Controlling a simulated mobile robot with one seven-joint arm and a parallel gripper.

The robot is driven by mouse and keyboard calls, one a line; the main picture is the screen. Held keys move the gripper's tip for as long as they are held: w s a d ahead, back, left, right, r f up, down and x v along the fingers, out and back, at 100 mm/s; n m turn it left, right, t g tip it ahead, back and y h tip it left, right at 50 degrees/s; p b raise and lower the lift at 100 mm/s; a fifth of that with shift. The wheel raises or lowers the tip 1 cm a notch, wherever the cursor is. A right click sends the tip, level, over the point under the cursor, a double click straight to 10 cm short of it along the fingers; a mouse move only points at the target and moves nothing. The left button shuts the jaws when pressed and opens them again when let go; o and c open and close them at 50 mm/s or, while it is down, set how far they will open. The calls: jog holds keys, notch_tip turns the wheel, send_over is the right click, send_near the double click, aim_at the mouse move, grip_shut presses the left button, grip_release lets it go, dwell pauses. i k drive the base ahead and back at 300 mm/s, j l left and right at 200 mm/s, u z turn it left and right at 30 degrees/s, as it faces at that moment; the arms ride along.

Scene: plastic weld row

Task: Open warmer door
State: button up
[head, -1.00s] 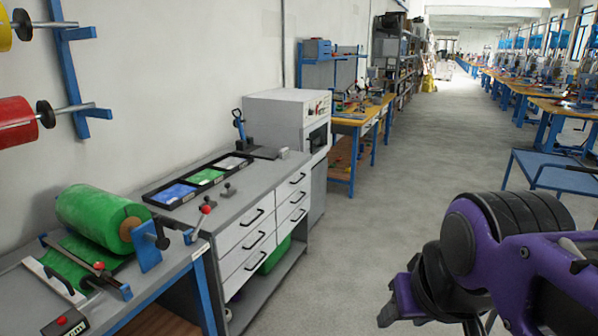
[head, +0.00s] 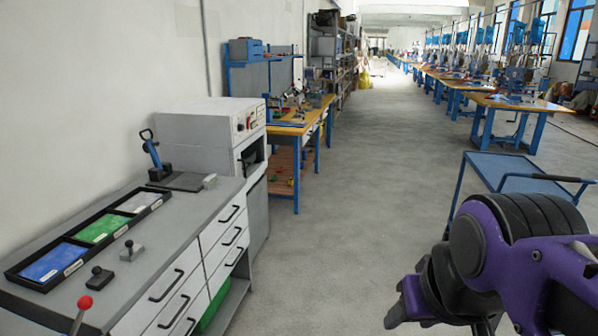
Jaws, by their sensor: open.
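A white box-shaped unit with control knobs, which looks like the warmer (head: 205,130), stands against the left wall beyond the grey drawer bench. Its front faces right and is seen at a steep angle. A dark window or handle area (head: 250,158) shows on that front below the knobs. It is too small to tell the door's edge or handle, but the front looks closed. My gripper (head: 402,308) is at the lower right, open and empty, over the aisle. It is well apart from the warmer, nearer to me. My purple arm hides part of the fingers.
The grey bench (head: 190,215) with drawers carries a tray of coloured samples (head: 30,270) and a blue-handled tool (head: 152,155). A yellow-topped workbench (head: 312,115) stands beyond the warmer. A blue cart (head: 510,172) is at the right. The aisle floor (head: 340,200) between is clear.

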aim_at(234, 156)
jog(key=i, duration=1.2)
jog(key=i+u, duration=0.15)
jog(key=i, duration=0.4)
jog(key=i+l+u, duration=0.15)
jog(key=i, duration=0.4)
